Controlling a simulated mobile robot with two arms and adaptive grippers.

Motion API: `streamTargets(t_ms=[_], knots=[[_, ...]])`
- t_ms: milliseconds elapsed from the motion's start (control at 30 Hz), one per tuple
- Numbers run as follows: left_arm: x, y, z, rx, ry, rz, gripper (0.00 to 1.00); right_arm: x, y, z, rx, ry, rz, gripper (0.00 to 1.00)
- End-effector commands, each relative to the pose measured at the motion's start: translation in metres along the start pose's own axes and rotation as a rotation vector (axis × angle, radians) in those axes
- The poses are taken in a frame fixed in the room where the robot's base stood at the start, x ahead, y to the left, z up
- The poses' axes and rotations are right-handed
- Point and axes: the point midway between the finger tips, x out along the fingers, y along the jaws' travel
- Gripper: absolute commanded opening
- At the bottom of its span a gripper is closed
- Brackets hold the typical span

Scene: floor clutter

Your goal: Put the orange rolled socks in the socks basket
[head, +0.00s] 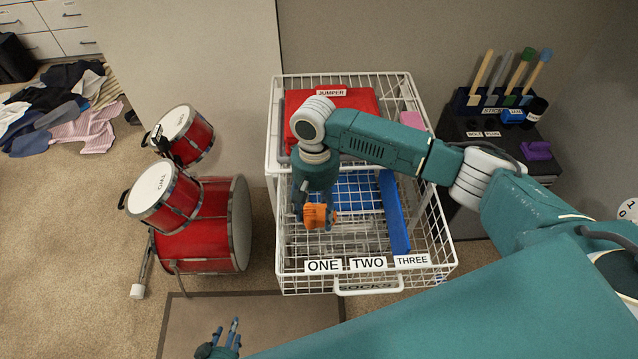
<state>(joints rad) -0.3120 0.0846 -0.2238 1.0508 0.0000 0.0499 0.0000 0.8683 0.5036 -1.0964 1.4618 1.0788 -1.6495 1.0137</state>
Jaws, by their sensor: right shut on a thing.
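The orange rolled socks (317,215) are held in my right gripper (316,208), which is shut on them. My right arm reaches in from the right, and the gripper points down over the left part of an open white wire basket (433,243). The basket's front handle carries a partly legible label that seems to read SOCKS. The socks appear at or above rim height; their exact height over the basket floor is hard to tell. My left gripper (228,335) is low in the picture, in front of the basket, with its fingers apart and empty.
The basket's front has labels ONE, TWO and THREE, and a blue divider (394,212) stands inside. Red drums (205,230) stand close on the left. Clothes (60,105) lie on the far-left floor. A dark cabinet (485,130) stands right.

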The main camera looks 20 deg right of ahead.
Motion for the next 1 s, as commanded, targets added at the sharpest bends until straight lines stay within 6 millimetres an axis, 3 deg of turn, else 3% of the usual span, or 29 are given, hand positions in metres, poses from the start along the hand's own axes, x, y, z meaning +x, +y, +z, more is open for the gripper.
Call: streamTargets(t_ms=[33,200,400,600,1000], knots=[[-0.025,-0.002,0.017,-0.002,-0.085,-0.003,0.4,-0.019,0.0,0.006,0.006,-0.004,0.001,0.31],[-0.082,-0.005,0.1,-0.009,-0.347,-0.009,0.4,-0.032,0.0,0.015,0.019,-0.001,-0.002,0.31],[-0.148,-0.007,0.167,-0.016,-0.571,-0.014,0.4,-0.038,0.001,0.025,0.029,0.002,-0.004,0.31],[-0.182,-0.007,0.198,-0.02,-0.675,-0.016,0.4,-0.038,0.001,0.029,0.033,0.004,-0.006,0.31],[-0.186,-0.007,0.203,-0.02,-0.689,-0.016,0.4,-0.037,0.002,0.029,0.033,0.006,-0.005,0.31]])
